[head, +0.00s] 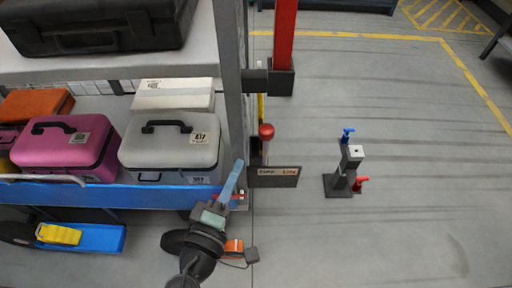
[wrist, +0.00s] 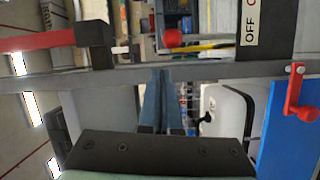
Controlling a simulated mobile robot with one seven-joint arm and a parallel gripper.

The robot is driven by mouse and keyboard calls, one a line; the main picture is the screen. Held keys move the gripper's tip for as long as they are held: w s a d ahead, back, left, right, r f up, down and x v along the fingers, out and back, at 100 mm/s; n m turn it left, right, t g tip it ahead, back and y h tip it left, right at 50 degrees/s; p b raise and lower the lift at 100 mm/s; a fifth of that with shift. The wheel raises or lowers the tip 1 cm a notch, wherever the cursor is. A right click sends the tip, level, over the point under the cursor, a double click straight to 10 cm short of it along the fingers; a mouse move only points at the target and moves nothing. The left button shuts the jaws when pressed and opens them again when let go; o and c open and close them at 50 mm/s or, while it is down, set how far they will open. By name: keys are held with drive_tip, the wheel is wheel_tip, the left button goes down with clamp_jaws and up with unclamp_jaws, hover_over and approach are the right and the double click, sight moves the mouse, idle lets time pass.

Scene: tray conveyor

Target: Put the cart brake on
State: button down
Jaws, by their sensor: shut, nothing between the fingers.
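The brake lever has a red ball knob (head: 266,131) and stands upright behind a dark plate (head: 275,177) marked OFF and ON. The knob is above the OFF side, at the left. In the wrist view the knob (wrist: 173,38) shows beyond a grey cart rail, with the OFF label (wrist: 251,22) to its right. My gripper (head: 238,165) is shut and empty, its blue fingers together. It is left of the lever and apart from it, by the cart's post. In the wrist view its fingertips (wrist: 161,73) are below the knob.
The grey cart post (head: 231,80) stands close to my gripper. The shelf holds a pink case (head: 65,145) and a grey case (head: 170,150). A small red handle (wrist: 297,95) sits on the blue shelf edge. A stand (head: 348,170) with blue and red handles is on open floor right.

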drive_tip(key=shift+s+a+f+n, duration=0.1)
drive_tip(key=shift+s+f+n, duration=0.15)
drive_tip(key=shift+f, duration=0.4)
drive_tip(key=shift+s+f+n, duration=0.1)
drive_tip(key=shift+f+n, duration=0.15)
drive_tip(key=shift+f, duration=0.35)
drive_tip(key=x, duration=1)
